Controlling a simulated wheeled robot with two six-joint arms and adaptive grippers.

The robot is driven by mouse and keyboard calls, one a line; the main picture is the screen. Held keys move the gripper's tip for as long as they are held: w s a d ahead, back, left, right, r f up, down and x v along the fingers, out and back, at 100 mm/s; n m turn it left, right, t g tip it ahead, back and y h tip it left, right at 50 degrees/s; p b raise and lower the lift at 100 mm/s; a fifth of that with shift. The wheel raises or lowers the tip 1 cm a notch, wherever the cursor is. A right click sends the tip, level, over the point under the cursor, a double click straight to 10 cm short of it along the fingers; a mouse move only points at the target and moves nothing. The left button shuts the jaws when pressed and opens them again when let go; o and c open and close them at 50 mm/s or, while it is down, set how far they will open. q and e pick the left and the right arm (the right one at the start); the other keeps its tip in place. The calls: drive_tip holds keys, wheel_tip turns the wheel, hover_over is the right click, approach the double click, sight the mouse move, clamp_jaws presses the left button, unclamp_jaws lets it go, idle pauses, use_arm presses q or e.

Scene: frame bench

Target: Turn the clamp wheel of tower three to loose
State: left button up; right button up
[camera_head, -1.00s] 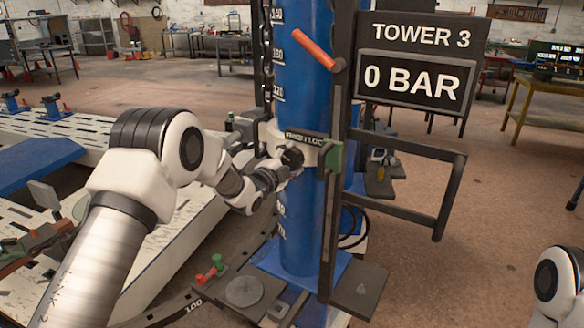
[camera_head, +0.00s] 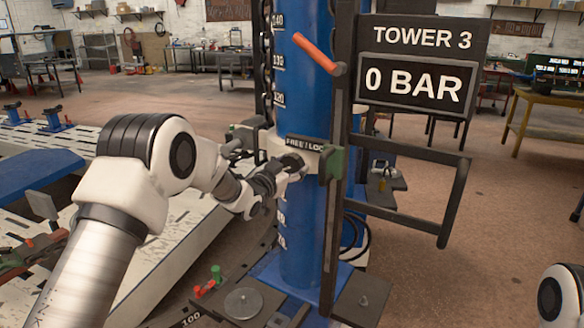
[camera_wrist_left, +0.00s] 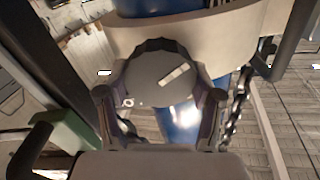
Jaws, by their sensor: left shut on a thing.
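The blue column of tower three (camera_head: 303,105) stands in the middle of the head view, with a pale collar (camera_head: 312,156) around it and a small label, partly legible as "FREE" and "LOC". In the left wrist view the dark clamp wheel (camera_wrist_left: 155,75), with a pale mark slanting up to the right, sits in front of the pale collar (camera_wrist_left: 220,30). My left gripper (camera_head: 287,168) is at the wheel. In the left wrist view its two fingers (camera_wrist_left: 160,100) are on either side of the wheel, shut on it. My right gripper is out of view.
The tower's sign (camera_head: 418,66) reads "TOWER 3" and "0 BAR". An orange lever (camera_head: 313,52) sticks out above the collar. A dark frame (camera_head: 405,215) stands right of the column. A white slotted bench (camera_head: 200,262) lies to the left. Open floor lies to the right.

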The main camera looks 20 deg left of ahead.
use_arm(q)
drive_tip(key=n, duration=0.4)
drive_tip(key=shift+n, duration=0.3)
drive_tip(key=shift+a+n+p, duration=0.15)
drive_tip(key=shift+n+p, duration=0.2)
drive_tip(key=shift+n, duration=1.65)
drive_tip(key=o, duration=1.1)
drive_tip(key=shift+o, duration=0.2)
drive_tip(key=v, duration=1.2)
